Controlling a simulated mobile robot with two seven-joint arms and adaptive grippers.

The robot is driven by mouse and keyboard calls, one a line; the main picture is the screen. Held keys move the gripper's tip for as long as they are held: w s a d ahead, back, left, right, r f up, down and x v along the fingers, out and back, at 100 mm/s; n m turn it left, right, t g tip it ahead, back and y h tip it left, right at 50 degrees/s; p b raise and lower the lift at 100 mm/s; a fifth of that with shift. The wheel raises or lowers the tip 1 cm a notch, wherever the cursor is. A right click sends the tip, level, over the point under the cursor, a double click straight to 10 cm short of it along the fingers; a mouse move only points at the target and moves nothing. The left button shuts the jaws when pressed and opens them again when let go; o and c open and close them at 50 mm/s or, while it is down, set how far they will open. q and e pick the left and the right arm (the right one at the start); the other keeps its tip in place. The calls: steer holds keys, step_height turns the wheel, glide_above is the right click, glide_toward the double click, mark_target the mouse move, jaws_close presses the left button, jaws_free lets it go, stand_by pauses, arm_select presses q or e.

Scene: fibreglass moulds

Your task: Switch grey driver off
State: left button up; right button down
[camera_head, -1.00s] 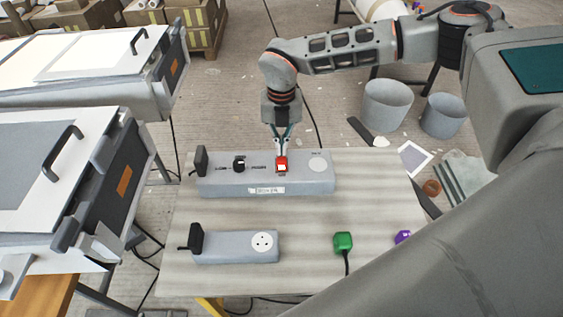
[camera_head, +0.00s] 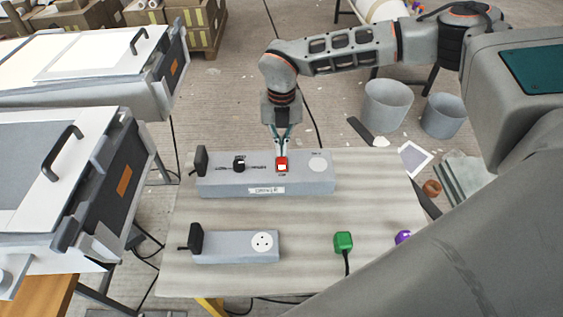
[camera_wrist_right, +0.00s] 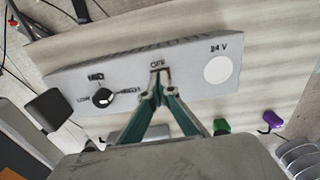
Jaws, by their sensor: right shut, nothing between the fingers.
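The grey driver (camera_head: 215,187) is a long box on the table, with a black knob (camera_head: 239,163), a red switch (camera_head: 282,165) and a round white 24 V socket (camera_head: 318,164). In the right wrist view the knob (camera_wrist_right: 103,97) has LOW, MID and HIGH labels, and OFF is printed just above my fingertips. My right gripper (camera_head: 281,151) is shut and empty, pointing down at the red switch. In the wrist view the gripper (camera_wrist_right: 160,82) hides most of the switch; I cannot tell whether it touches. My left gripper is not in view.
A smaller grey box (camera_head: 225,256) with a round socket lies at the front of the table (camera_head: 300,215). A green plug (camera_head: 343,242) and a purple plug (camera_head: 403,237) lie to its right. Moulds (camera_head: 60,190) stand at left, two buckets (camera_head: 387,105) behind the table.

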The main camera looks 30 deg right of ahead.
steer(key=shift+f+b, duration=0.3)
steer(key=shift+f, duration=0.7)
stand_by(0.4)
steer(key=shift+r, duration=0.1)
steer(key=shift+r+p, duration=1.5)
steer(key=shift+r, duration=0.35)
steer(key=shift+r+p, duration=1.35)
steer(key=shift+r, duration=0.3)
